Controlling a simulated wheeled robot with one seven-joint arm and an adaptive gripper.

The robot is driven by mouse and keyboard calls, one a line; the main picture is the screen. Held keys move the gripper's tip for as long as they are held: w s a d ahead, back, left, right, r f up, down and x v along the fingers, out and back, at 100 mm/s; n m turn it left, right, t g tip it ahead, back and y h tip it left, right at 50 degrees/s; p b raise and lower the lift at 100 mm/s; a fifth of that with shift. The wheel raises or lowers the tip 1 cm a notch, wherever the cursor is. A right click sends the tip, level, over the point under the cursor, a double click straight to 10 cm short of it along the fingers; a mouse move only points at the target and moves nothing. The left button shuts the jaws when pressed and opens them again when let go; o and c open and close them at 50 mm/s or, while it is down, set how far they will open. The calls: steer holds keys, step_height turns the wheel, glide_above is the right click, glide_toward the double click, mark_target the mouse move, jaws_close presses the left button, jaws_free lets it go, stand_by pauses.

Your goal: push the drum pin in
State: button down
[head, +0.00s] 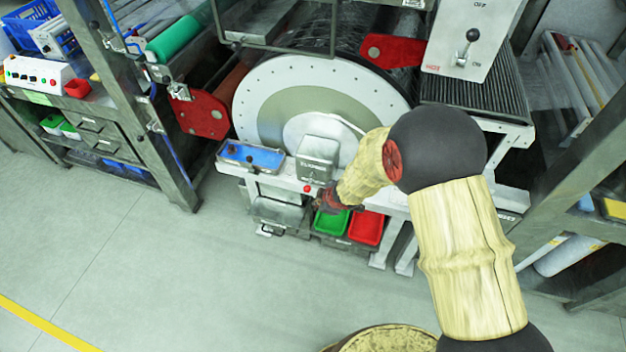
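The drum (375,88) stands upright at the back centre. It shows a large white round face with small holes along its rim and a grey-green ring inside. My gripper (328,199) is low in front of the drum, at the front edge of the machine's white bench. It is small, dark and partly hidden by my own wrist, so its fingers cannot be made out. I cannot pick out the drum pin. A small red knob (307,189) sits on the bench front, just left of my gripper. My arm covers the drum's lower right.
A grey box (318,152) and a blue tray (252,156) stand on the bench before the drum. Green (331,222) and red (367,228) bins sit below. A lever panel (470,40) is at upper right. Shelving flanks both sides. The floor at front left is clear.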

mark_target(308, 187)
steer(key=shift+w+a+r+n+y, duration=0.15)
steer(key=shift+a+r+y, duration=0.1)
steer(key=shift+a, duration=0.2)
steer(key=shift+w+a+r+n+y, duration=0.15)
steer(key=shift+a+r+y, duration=0.1)
steer(key=shift+a, duration=0.2)
steer(key=shift+s+f, duration=0.1)
steer(key=shift+f, duration=0.05)
steer(key=w+a+f+b, duration=0.2)
steer(key=w+f, duration=0.6)
steer(key=shift+w+f, duration=0.3)
steer(key=shift+f, duration=0.1)
steer(key=shift+a, duration=0.1)
